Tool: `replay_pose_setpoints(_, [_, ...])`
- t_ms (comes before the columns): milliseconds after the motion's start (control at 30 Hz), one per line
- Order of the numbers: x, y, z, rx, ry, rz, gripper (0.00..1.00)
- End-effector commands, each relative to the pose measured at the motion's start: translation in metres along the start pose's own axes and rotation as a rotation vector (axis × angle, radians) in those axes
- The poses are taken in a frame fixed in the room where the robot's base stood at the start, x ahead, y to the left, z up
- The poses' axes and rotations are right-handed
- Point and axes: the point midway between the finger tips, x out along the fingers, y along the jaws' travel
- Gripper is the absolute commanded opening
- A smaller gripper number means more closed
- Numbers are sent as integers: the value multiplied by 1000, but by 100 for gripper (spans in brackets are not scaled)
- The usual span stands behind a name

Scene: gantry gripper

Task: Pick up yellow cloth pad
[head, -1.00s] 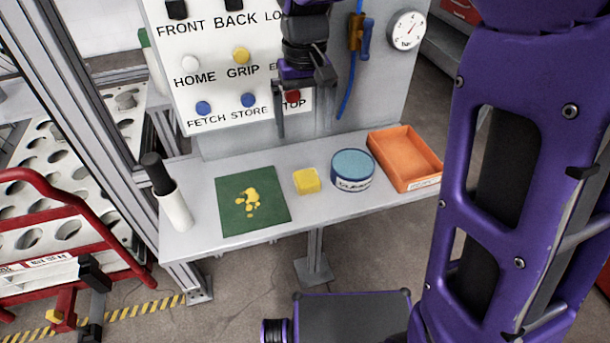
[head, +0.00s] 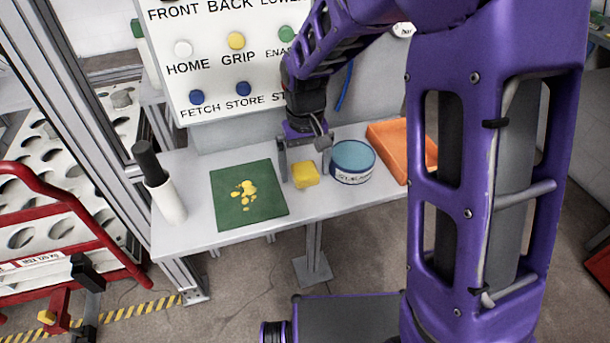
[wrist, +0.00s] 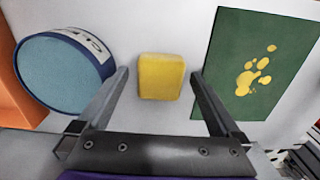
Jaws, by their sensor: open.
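The yellow cloth pad (head: 305,174) is a small block-like pad lying on the grey shelf, between the green mat and the round blue-topped tin. It also shows in the wrist view (wrist: 161,77), centred just beyond and between the fingertips. My gripper (head: 304,168) is open and empty, low above the shelf at the pad. In the wrist view its two fingers (wrist: 159,74) stand apart, one toward each side of the pad, with a gap on both sides. I cannot tell exactly how high the fingertips are above the shelf.
The round tin (head: 352,164) stands close right of the pad. An orange tray (head: 392,140) is further right. The green mat (head: 228,208) with yellow spots lies left, and a white cylinder with a black top (head: 168,200) stands at the left end. A button panel (head: 215,75) rises behind.

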Motion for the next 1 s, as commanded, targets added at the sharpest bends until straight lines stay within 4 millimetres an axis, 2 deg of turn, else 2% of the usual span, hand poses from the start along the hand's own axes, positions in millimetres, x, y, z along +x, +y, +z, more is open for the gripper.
replay_pose_setpoints(267, [4,0,0,0,1,0,100])
replay_pose_setpoints(367, [4,0,0,0,1,0,86])
replay_pose_setpoints(767, [4,0,0,0,1,0,14])
replay_pose_setpoints(1000, [2,0,0,0,1,0,14])
